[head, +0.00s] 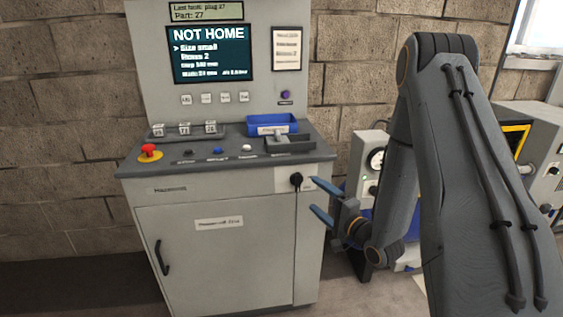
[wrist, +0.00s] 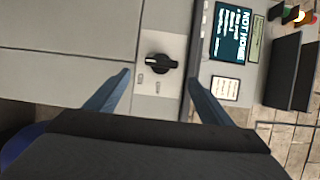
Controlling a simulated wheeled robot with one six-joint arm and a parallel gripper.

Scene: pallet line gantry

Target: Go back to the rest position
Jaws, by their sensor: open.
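My gripper (head: 323,200) is in the head view, right of the cabinet's front, with its two blue fingers spread apart and nothing between them. In the wrist view my gripper (wrist: 165,95) also shows open, the fingers on either side of a black rotary knob (wrist: 160,64) on a pale plate. The knob (head: 296,179) sits at the upper right of the cabinet front in the head view, apart from the fingers. The cabinet's screen (head: 211,54) reads "NOT HOME".
The grey control cabinet (head: 215,250) has a red emergency button (head: 149,152) and a blue tray (head: 272,124) on top. Another machine (head: 370,160) stands behind my arm. A brick wall (head: 60,120) is at the back. Bare floor shows at lower left.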

